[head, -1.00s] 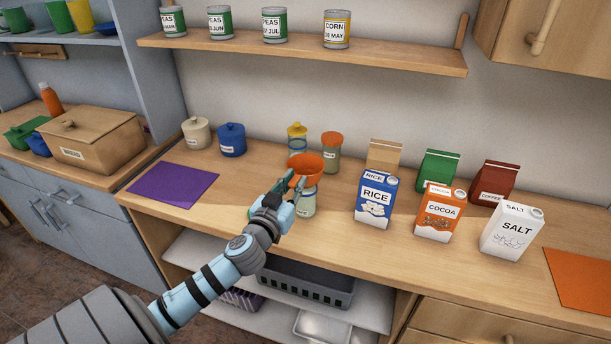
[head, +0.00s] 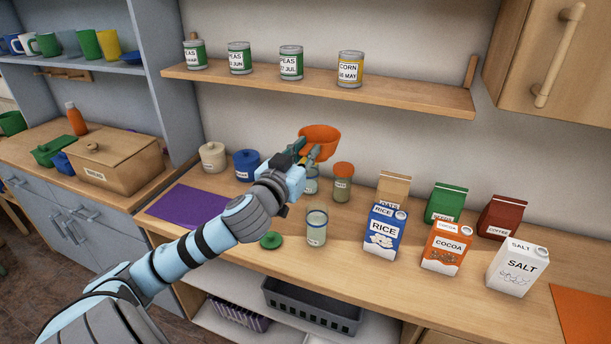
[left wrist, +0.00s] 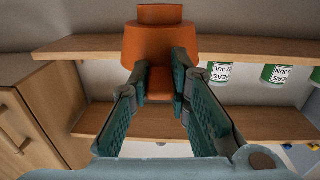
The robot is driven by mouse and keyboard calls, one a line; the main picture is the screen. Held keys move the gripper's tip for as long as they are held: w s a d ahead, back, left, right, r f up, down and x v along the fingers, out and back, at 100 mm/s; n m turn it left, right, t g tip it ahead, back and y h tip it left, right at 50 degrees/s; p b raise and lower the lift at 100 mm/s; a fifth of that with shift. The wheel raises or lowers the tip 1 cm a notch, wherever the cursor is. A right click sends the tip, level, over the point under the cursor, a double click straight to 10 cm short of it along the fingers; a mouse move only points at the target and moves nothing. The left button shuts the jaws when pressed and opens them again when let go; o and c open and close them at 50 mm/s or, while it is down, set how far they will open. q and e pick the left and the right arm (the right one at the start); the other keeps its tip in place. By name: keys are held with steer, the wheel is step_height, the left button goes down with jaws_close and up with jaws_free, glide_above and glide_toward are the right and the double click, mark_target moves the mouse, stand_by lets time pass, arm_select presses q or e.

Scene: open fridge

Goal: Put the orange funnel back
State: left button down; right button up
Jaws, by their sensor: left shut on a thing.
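The orange funnel (head: 320,141) is held in my left gripper (head: 306,158), raised above the counter in front of the wall, below the can shelf. In the left wrist view the funnel (left wrist: 158,45) sits between the fingertips of the left gripper (left wrist: 160,85), which are closed on it. An open glass jar (head: 316,228) with a blue rim stands on the counter below the gripper. A green lid (head: 271,240) lies on the counter to the left of this jar. My right gripper is not in view.
An orange-lidded jar (head: 343,182) and another jar partly hidden by my gripper stand behind. Rice (head: 382,233), cocoa (head: 446,248) and salt (head: 517,267) boxes stand to the right. A wall shelf (head: 330,94) holds several cans. The purple mat (head: 187,207) is bare.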

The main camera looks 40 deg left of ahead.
arm_select(q)
steer(key=shift+r, duration=0.7)
step_height(320, 180, down, 20)
steer(key=b, duration=0.5)
steer(key=shift+r, duration=0.1)
steer(key=shift+b, duration=0.4)
steer(key=c, duration=1.9)
jaws_free()
steer(key=shift+f, duration=0.25)
steer(key=o, duration=0.4)
steer(key=shift+r, duration=0.1)
